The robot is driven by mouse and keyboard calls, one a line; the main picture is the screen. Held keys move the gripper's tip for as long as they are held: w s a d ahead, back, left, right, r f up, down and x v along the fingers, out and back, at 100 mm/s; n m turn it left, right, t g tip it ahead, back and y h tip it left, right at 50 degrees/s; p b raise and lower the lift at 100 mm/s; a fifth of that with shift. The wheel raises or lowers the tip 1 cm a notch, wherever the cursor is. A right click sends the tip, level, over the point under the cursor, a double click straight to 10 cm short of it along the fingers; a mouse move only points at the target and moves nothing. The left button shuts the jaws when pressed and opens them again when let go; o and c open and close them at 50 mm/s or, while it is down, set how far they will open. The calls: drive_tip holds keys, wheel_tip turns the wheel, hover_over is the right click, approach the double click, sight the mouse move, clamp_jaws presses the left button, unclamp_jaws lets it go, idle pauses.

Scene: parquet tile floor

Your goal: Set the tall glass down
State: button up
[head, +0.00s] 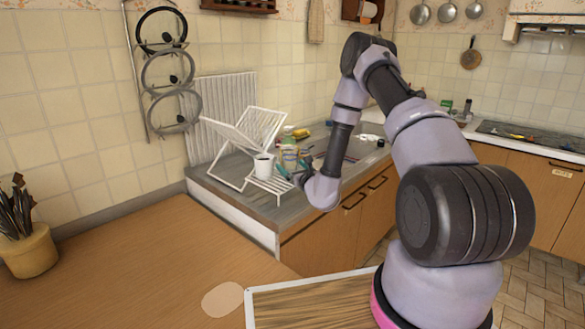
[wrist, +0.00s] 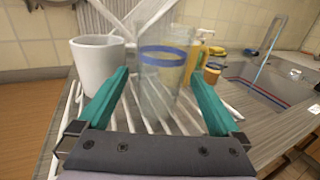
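The tall glass (wrist: 163,85) is clear with a blue band and looks upright over the white slatted rack (wrist: 130,122) in the wrist view. My gripper (wrist: 158,74) has its two teal fingers spread apart, with the glass between or just beyond the tips. A narrow gap shows at the glass's left side; contact on its right side is unclear. The slats show through the glass, and its base is hard to make out. In the head view my gripper (head: 287,172) is at the right end of the rack (head: 272,185), and I cannot pick out the glass there.
A white mug (wrist: 97,62) stands on the rack just left of the glass. A yellow jug (wrist: 198,62) and a small orange-brown cup (wrist: 212,73) are behind to the right. A sink (wrist: 268,85) lies farther right. The wooden counter (head: 120,255) at front left is mostly clear.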

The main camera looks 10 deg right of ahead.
drive_tip(key=v, duration=1)
drive_tip(key=shift+s, duration=0.35)
drive_tip(key=shift+d, duration=0.15)
